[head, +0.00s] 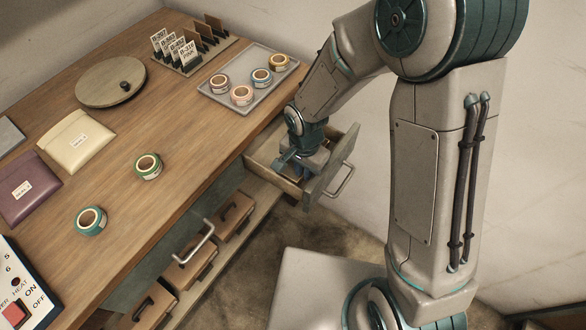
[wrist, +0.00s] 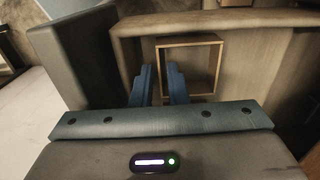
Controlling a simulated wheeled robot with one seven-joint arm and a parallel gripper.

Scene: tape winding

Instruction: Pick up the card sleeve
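A square, open, tan frame-like piece, which I take to be the card sleeve (wrist: 219,62), stands in the open drawer (wrist: 225,20) in the wrist view. In the head view the drawer (head: 334,178) is pulled out below the table's right end, and my arm hides the sleeve there. My gripper (head: 300,163) points down into the drawer. In the wrist view its two blue fingers (wrist: 160,84) are slightly apart, with the sleeve's left wall between them. A narrow gap shows between the fingers, and I see no firm grip on the wall.
The drawer front and side walls are close around my gripper. On the table are a grey tray (head: 236,102) with several tape rolls, a round board (head: 105,88), label cards (head: 178,48), cream (head: 76,155) and purple (head: 20,205) pouches. Brown bins (head: 190,266) stand below.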

